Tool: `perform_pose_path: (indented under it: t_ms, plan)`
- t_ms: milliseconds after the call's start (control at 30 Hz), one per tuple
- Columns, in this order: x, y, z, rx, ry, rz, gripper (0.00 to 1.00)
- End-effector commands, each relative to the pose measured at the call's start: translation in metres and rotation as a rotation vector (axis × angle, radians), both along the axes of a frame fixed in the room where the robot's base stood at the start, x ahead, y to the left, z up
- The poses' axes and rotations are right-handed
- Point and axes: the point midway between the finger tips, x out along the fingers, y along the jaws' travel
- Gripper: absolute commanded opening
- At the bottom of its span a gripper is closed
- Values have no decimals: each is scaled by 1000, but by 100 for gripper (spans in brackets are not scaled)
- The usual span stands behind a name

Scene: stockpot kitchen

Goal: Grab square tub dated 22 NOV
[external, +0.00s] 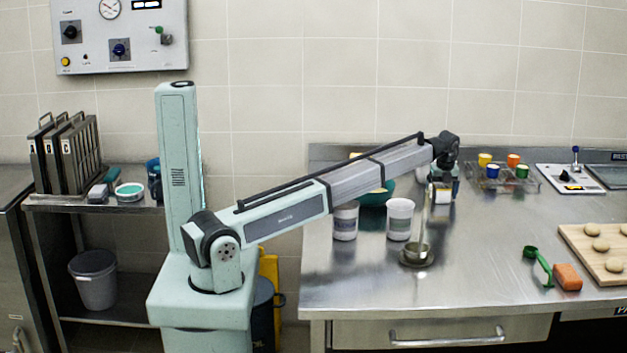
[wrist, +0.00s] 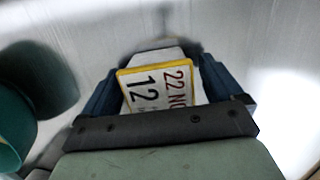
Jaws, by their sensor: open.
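The square tub (wrist: 155,92) has a white label with a yellow border, reading "22 NO" and "12", with the rest of the date covered. It lies between the two dark blue fingers of my gripper (wrist: 160,80) in the wrist view. The fingers are open, one on each side of it; I cannot tell whether they touch it. In the external view my gripper (external: 443,176) points down at the far side of the steel counter, with the small whitish tub (external: 441,194) beneath it.
Two white tubs (external: 345,221) (external: 399,219) and a teal bowl (external: 377,197) stand left of my gripper. A ladle (external: 416,252) rests in front. A rack of coloured cups (external: 492,176) stands behind right. A green scoop (external: 538,262) and orange block (external: 567,276) lie front right.

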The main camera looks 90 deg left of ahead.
Motion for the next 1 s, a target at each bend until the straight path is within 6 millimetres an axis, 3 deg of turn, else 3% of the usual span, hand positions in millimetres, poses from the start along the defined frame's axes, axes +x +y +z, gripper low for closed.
perform_pose_path:
  t_ms: [233,833,1000]
  plan:
    - [0,0,-1,0,0,0,92]
    - [0,0,-1,0,0,0,34]
    - [0,0,-1,0,0,0,33]
